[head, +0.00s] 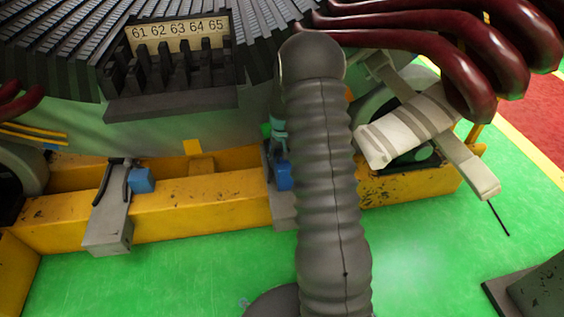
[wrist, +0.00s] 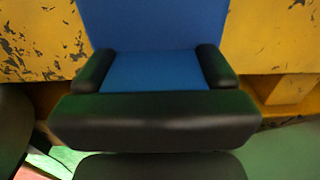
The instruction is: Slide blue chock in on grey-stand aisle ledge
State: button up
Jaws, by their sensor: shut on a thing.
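In the wrist view my gripper (wrist: 154,68) is shut on a blue chock (wrist: 155,25), with a black finger at each side of it. In the head view my dark ribbed arm hides most of the gripper. A grey stand (head: 282,208) stands against the yellow beam just left of my arm, partly covered by it. A blue piece (head: 284,176) shows at this stand; I cannot tell if it is the held chock. Another grey stand (head: 108,228) is further left, with a blue block (head: 141,180) beside its dark upright. The ledge is not clearly visible.
The yellow beam (head: 190,205) runs across below the stator, whose slots carry a number plate (head: 178,30). Dark red tubes (head: 440,60) hang at upper right. A pale wrapped bundle (head: 410,128) lies at right. Green floor (head: 160,285) is open in front.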

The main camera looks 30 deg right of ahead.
jog(key=shift+w+d, duration=0.2)
jog(key=shift+w, duration=0.55)
jog(key=shift+w+d, duration=0.2)
jog(key=shift+w, duration=0.55)
jog(key=o, duration=1.4)
jog(key=shift+c, duration=0.2)
notch_tip(320, 180, up, 12)
jog(key=shift+r, duration=0.1)
